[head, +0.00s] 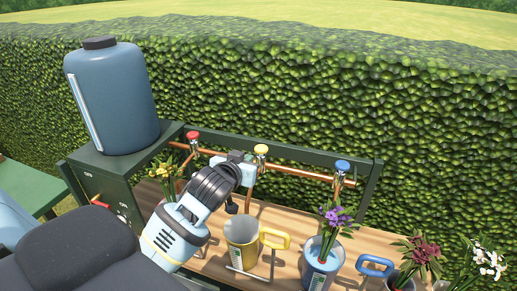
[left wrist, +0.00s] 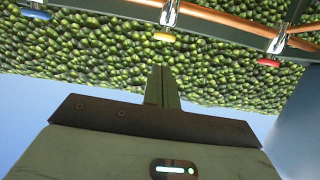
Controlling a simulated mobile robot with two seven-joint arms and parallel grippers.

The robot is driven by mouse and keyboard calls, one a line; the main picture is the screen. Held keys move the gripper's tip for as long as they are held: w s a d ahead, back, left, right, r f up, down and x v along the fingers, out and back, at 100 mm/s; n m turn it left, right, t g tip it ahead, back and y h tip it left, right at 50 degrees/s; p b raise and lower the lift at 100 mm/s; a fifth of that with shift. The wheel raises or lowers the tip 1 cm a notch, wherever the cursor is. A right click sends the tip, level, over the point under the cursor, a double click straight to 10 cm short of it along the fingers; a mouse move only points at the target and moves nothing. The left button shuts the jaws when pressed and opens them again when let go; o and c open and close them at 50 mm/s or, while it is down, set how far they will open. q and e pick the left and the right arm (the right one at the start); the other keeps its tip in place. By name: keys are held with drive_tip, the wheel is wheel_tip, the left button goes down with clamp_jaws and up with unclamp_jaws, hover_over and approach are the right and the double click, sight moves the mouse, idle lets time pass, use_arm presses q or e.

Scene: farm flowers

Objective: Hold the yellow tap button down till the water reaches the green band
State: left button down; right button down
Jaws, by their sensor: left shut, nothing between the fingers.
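The yellow tap button (head: 261,149) sits on top of the middle tap on the copper pipe. It also shows in the left wrist view (left wrist: 165,37), which is upside down. My left gripper (head: 240,160) is shut and empty, just left of the yellow button; a small gap seems to separate them, though contact is hard to judge. A metal jug with a yellow handle (head: 240,234) stands below the middle tap. I cannot make out its water level or a green band from here. My right gripper is not in view.
A red button (head: 193,135) and a blue button (head: 342,165) top the other taps. A blue-handled jug (head: 322,262) holds purple flowers. More flower pots stand right on the wooden bench (head: 213,262). A blue tank (head: 115,100) stands at left; a hedge lies behind.

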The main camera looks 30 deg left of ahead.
use_arm(q)
drive_tip(key=r, duration=0.1)
drive_tip(key=w+r, duration=0.1)
drive_tip(key=a+r+t, duration=0.1)
drive_tip(key=shift+w+r+y, duration=0.15)
drive_tip(key=shift+w+y, duration=0.15)
drive_tip(key=shift+w, duration=0.1)
hover_over(259, 147)
drive_tip(key=s+d, duration=0.1)
drive_tip(key=s, duration=0.2)
wheel_tip(259, 147, down, 2)
drive_tip(key=shift+w+d+f+b, duration=0.1)
drive_tip(key=shift+w+f+b, duration=0.1)
drive_tip(key=shift+f, duration=0.9)
drive_tip(key=shift+w+d+f+b, duration=0.1)
drive_tip(key=shift+f+b, duration=0.05)
drive_tip(key=shift+f, duration=0.95)
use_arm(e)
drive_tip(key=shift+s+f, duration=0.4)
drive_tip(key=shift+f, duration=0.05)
